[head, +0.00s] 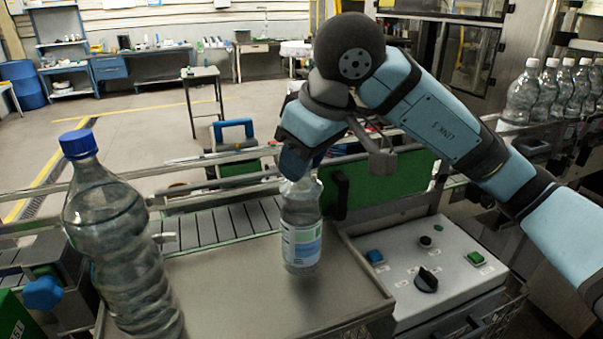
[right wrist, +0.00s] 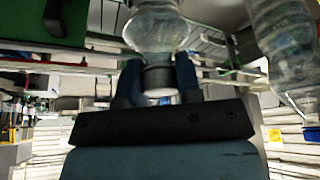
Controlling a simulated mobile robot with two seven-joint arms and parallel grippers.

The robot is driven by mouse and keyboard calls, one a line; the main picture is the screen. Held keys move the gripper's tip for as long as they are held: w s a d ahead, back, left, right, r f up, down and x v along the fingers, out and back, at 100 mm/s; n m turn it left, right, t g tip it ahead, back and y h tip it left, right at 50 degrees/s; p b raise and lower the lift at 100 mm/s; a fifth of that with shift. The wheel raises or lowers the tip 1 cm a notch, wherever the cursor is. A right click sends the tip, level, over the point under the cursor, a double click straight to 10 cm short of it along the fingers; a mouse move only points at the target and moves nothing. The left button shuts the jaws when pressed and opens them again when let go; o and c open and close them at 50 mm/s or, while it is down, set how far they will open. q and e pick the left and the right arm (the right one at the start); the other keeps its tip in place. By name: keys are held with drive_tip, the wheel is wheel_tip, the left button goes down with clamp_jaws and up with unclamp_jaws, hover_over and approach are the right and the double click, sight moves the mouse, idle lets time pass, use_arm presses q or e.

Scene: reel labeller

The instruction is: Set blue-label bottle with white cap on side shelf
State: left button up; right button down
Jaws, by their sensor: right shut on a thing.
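The blue-label bottle (head: 301,235) is clear, with a blue, green and white label. It stands upright at the right part of the metal side shelf (head: 225,290); whether its base touches the shelf is hard to tell. My right gripper (head: 298,172) comes from above and is shut on the bottle's neck, hiding the cap in the head view. In the right wrist view, the two fingers (right wrist: 158,80) sit on either side of the neck, the bottle's clear body (right wrist: 157,30) shows beyond them, and a pale cap end (right wrist: 160,94) shows between them. My left gripper is out of view.
A large clear bottle with a blue cap (head: 115,240) stands at the shelf's left. A roller conveyor (head: 215,222) runs behind the shelf. A control panel (head: 430,265) with buttons and a black knob is at right. Several white-capped bottles (head: 555,90) stand far right.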

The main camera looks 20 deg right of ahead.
drive_tip(key=shift+f, duration=1.4)
drive_tip(key=shift+f+b, duration=0.25)
drive_tip(key=shift+b, duration=0.05)
drive_tip(key=c, duration=0.8)
unclamp_jaws()
drive_tip(key=shift+r, duration=0.1)
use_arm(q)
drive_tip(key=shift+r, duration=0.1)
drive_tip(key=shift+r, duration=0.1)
use_arm(e)
drive_tip(key=shift+r, duration=0.1)
drive_tip(key=shift+r+p, duration=0.25)
drive_tip(key=shift+p, duration=0.35)
use_arm(q)
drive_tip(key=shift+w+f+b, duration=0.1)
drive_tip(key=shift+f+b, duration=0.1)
drive_tip(key=shift+b, duration=0.45)
use_arm(e)
drive_tip(key=v, duration=1.1)
drive_tip(key=shift+s+r, duration=0.15)
drive_tip(key=shift+r, duration=0.15)
